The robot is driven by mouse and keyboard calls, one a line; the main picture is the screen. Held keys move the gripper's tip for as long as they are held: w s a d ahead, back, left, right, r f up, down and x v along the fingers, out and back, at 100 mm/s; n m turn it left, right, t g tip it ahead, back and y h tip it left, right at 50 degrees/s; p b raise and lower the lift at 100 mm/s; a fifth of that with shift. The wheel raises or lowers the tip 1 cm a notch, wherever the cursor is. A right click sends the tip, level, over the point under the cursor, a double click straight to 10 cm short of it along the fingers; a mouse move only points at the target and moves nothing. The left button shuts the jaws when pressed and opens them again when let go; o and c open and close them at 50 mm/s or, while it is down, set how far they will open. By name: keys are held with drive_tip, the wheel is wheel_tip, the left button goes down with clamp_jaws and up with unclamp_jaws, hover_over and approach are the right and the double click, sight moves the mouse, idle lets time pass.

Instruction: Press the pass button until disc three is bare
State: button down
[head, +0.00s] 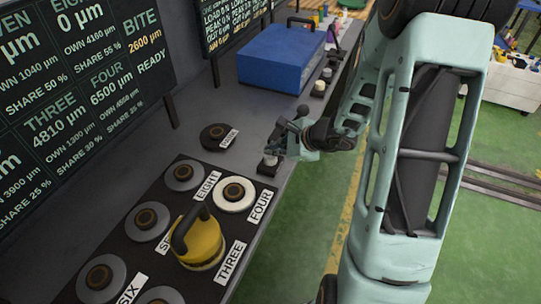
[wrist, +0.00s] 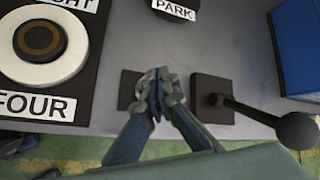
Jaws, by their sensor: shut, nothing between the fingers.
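A yellow weight (head: 203,248) with a dark curved handle stands on the disc beside the THREE label (head: 230,263), covering most of that disc. My gripper (head: 283,148) is shut and empty, pointing down at a small button (head: 270,161) on a dark square base at the bench edge. In the wrist view my gripper (wrist: 157,92) hides the button cap; its dark base (wrist: 128,90) shows around the fingers. I cannot tell whether the fingertips touch the cap. The display board (head: 80,80) reads THREE 4810 µm, FOUR 6500 µm and BITE 2600 µm READY.
A lever with a black ball knob (wrist: 296,131) stands right of my gripper in the wrist view. A white disc (head: 234,194) lies by FOUR. The PARK pad (head: 214,136) is bare. A blue box (head: 281,57) stands farther along the bench.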

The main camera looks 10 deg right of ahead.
sight(272, 157)
drive_tip(key=shift+f+b, duration=0.65)
drive_tip(key=shift+b, duration=0.15)
idle(0.5)
idle(0.4)
drive_tip(key=shift+r+p, duration=0.65)
drive_tip(key=shift+r, duration=0.4)
drive_tip(key=shift+r+p, duration=1.75)
drive_tip(key=shift+r, duration=0.75)
